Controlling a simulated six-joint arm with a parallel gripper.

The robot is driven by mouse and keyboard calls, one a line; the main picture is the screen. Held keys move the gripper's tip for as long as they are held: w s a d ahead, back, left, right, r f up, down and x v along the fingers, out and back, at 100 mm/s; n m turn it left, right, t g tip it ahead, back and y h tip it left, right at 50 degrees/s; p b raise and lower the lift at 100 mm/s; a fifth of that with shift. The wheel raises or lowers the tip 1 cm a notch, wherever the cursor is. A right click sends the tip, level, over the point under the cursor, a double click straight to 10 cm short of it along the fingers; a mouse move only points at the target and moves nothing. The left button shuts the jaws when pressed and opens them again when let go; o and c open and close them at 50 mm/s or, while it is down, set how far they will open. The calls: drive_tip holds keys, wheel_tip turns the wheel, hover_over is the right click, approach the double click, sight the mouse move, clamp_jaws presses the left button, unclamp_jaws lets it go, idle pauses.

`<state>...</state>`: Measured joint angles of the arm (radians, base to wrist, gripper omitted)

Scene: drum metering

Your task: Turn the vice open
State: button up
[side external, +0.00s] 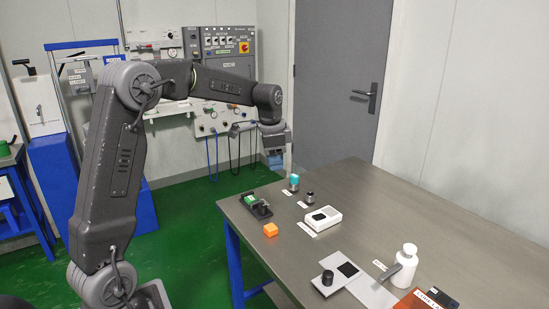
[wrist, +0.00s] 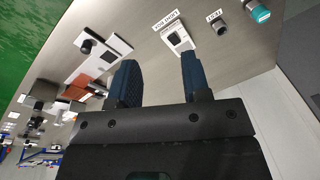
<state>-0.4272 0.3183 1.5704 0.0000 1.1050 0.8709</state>
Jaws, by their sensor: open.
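What looks like the small vice (side external: 262,209) is a dark fixture near the table's left edge in the side external view, with a green block (side external: 250,199) on it. Its handle and jaw gap are too small to read. I cannot make out the vice in the wrist view. My gripper (side external: 274,162) hangs in the air near the far end of the table, higher than the vice and apart from it. In the wrist view its two blue fingers (wrist: 158,80) stand apart with nothing between them.
Near the vice are an orange block (side external: 270,230), a teal-topped part (side external: 294,183), a dark cylinder (side external: 309,196) and a white device (side external: 322,217). A black knob (side external: 327,278) on a plate and a white bottle (side external: 405,265) stand nearer.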

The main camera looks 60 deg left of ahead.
drive_tip(key=shift+s+d+r, duration=0.35)
drive_tip(key=shift+s+d, duration=0.05)
drive_tip(key=shift+d, duration=0.2)
drive_tip(key=shift+s+d+r, duration=0.35)
drive_tip(key=shift+d, duration=0.25)
drive_tip(key=shift+s+d+r, duration=0.35)
drive_tip(key=shift+s+d, duration=0.05)
drive_tip(key=shift+d, duration=0.2)
drive_tip(key=shift+o, duration=0.3)
drive_tip(key=shift+o, duration=0.8)
drive_tip(key=shift+w+a+f, duration=0.1)
drive_tip(key=shift+a, duration=0.05)
drive_tip(key=shift+o, duration=0.3)
drive_tip(key=w+a+f+n, duration=0.4)
drive_tip(key=a+f+n, duration=0.1)
drive_tip(key=a+n, duration=0.3)
drive_tip(key=shift+n+g, duration=0.4)
drive_tip(key=shift+n, duration=0.1)
drive_tip(key=n, duration=1)
hover_over(263, 205)
wheel_tip(263, 205, down, 8)
drive_tip(key=shift+g+h, duration=0.4)
wheel_tip(263, 205, down, 13)
drive_tip(key=shift+s+f, duration=0.1)
drive_tip(key=shift+c, duration=0.3)
